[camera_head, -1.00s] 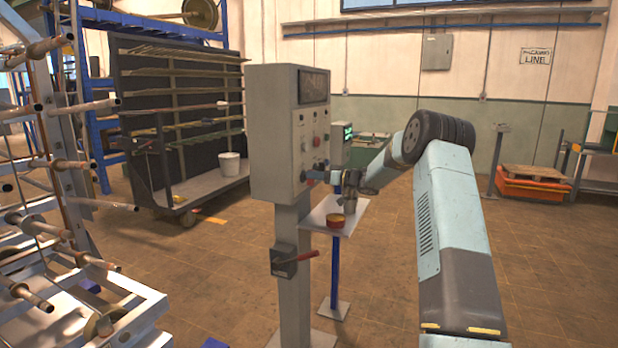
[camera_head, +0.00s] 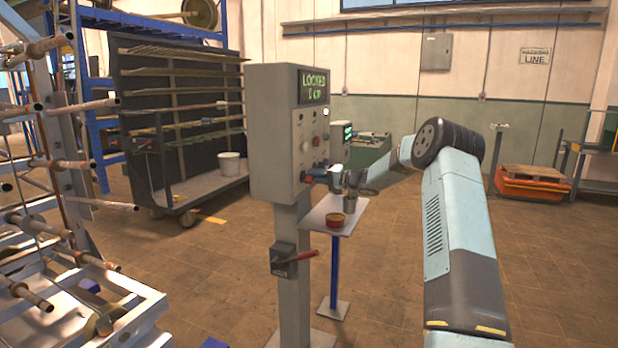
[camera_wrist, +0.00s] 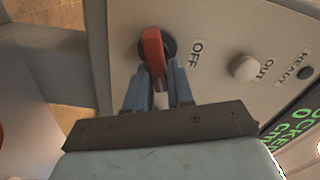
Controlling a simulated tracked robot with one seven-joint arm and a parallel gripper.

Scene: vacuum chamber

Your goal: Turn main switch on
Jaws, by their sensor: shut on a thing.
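The main switch is a red handle (camera_wrist: 152,45) on a dark round base, set in the grey panel of the control box (camera_head: 272,140). An OFF label (camera_wrist: 196,53) is beside it in the wrist view. My gripper (camera_wrist: 159,68) is shut on the red handle, with one blue finger on each side. In the head view my gripper (camera_head: 316,173) is at the lower part of the box's front, and the handle is hard to make out there. The display (camera_head: 314,86) at the top is lit with green text, its first line reading LOCKED.
A white button (camera_wrist: 244,67) labelled OUT and a dark READY lamp (camera_wrist: 305,73) are farther along the panel. A black lever box (camera_head: 283,259) with a red handle is on the post below. A small table (camera_head: 318,215) with a red bowl (camera_head: 335,220) stands behind.

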